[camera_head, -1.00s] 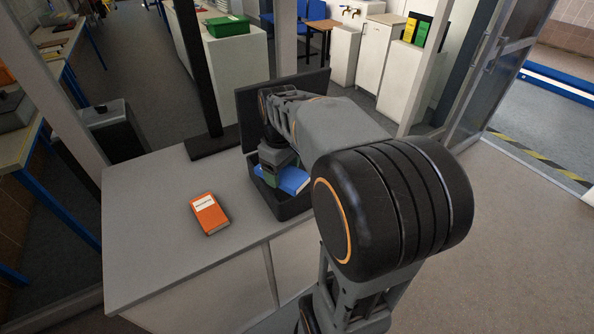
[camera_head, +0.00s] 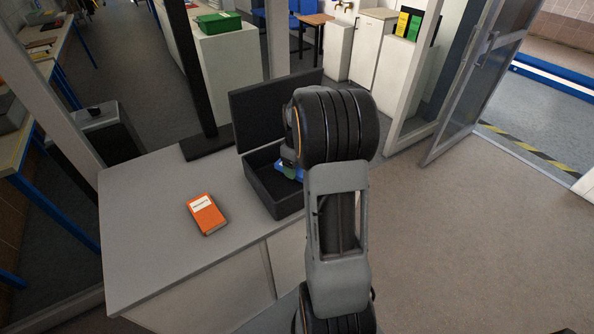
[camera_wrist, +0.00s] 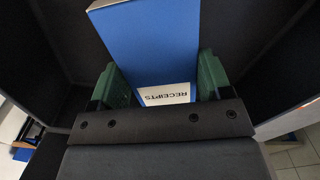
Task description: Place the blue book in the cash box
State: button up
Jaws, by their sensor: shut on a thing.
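The blue book (camera_wrist: 150,45) has a white label reading RECEIPTS and lies between the green fingers of my gripper (camera_wrist: 158,74) in the wrist view. My gripper is shut on it. In the head view only a small piece of the blue book (camera_head: 288,167) shows beside a green finger of my gripper (camera_head: 288,155); my arm hides the rest. The cash box (camera_head: 268,187) is black, its lid (camera_head: 262,108) standing open at the back. The book is at the right part of the box opening. I cannot tell whether it touches the floor of the box.
An orange book (camera_head: 206,214) lies on the grey counter (camera_head: 150,235), left of the box. A black post (camera_head: 200,75) stands on a flat foot behind it. The counter's front left is clear. A glass door (camera_head: 470,85) stands open at the right.

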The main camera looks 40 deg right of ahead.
aim_at(297, 172)
jog(key=shift+f, duration=1.35)
jog(key=shift+f, duration=0.2)
jog(key=o, duration=1)
jog(key=shift+c, duration=0.2)
